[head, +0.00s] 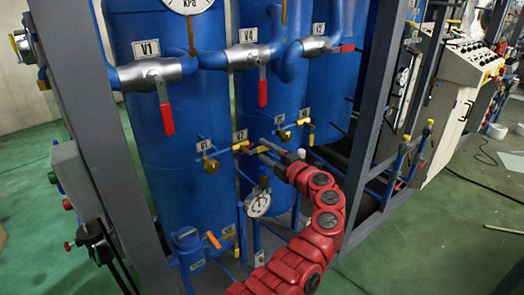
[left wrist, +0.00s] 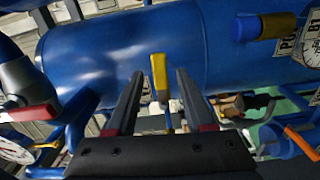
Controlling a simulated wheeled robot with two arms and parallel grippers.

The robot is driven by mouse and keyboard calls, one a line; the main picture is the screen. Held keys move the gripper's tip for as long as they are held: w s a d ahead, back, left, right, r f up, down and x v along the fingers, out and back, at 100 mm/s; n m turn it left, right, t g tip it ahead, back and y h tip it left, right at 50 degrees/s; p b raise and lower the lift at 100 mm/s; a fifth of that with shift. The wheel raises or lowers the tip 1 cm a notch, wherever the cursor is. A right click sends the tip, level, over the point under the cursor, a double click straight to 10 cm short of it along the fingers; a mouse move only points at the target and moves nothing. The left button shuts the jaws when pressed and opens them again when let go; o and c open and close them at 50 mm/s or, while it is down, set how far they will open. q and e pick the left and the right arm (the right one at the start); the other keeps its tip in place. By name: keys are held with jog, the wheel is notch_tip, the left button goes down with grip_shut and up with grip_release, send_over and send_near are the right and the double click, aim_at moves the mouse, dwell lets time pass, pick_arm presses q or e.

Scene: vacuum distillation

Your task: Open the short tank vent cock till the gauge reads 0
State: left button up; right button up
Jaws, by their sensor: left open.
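A small cock with a yellow handle (head: 241,147) sits on the thin blue pipework in front of the blue tanks. Its label is too small to read surely. In the left wrist view a yellow handle (left wrist: 160,78) stands upright between the two fingers of my left gripper (left wrist: 158,88), with a gap on both sides. In the head view my left gripper (head: 264,149) is open just right of the yellow cock. A round gauge (head: 258,204) is below it, and a gauge marked kPa (head: 187,3) is cut off at the top. I cannot read either needle. My right gripper is not in view.
Red-levered valves V1 (head: 166,118), V4 (head: 263,92) and V2 (head: 345,48) hang on the pipes above. Another yellow cock (head: 308,124) is to the right. Grey frame posts (head: 85,130) stand in front of the tanks.

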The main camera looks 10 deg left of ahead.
pick_arm(q)
jog(key=b+v, duration=0.2)
jog(key=v, duration=1.3)
jog(key=shift+s+f, duration=0.1)
